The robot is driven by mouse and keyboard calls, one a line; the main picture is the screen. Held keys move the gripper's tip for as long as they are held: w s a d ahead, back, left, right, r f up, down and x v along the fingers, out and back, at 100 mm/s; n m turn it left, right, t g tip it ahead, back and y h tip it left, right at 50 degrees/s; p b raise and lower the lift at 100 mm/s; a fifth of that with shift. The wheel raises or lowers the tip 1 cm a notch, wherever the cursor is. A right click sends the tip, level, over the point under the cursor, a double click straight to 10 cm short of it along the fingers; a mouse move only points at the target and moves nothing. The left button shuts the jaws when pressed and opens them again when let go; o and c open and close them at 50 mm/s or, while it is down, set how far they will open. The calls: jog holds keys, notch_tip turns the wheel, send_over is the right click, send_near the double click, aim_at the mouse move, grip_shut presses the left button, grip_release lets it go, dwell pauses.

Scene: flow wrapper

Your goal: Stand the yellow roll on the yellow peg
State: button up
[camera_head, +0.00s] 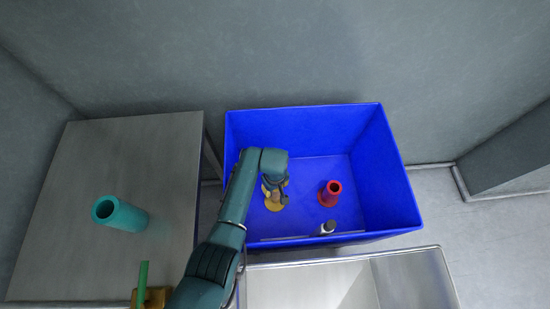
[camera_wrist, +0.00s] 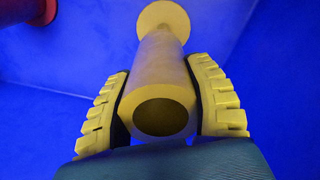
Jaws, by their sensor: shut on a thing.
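The yellow roll (camera_wrist: 163,65) is held between the two yellow pads of my gripper (camera_wrist: 160,78) in the wrist view. Its open, hollow end faces the wrist camera. A round yellow disc (camera_wrist: 163,17) shows at its far end; I cannot tell whether this is part of the roll or the base of the yellow peg. In the head view my gripper (camera_head: 274,188) is inside the blue bin, over the yellow disc (camera_head: 275,204), and hides most of the roll. No bare yellow peg can be made out.
In the blue bin (camera_head: 385,165), a red roll-like piece (camera_head: 331,192) stands right of my gripper, with a small grey cylinder (camera_head: 327,228) near the front wall. A teal roll (camera_head: 122,214) lies on the left table (camera_head: 140,150). A green upright (camera_head: 143,272) stands at its front edge.

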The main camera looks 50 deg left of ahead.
jog(key=shift+s+d+f, duration=0.2)
jog(key=shift+s+f, duration=0.05)
jog(key=shift+f, duration=0.25)
jog(key=shift+s+d+f, duration=0.2)
jog(key=shift+f, duration=0.3)
notch_tip(320, 180, up, 10)
jog(key=p, duration=0.9)
jog(key=shift+w, duration=0.1)
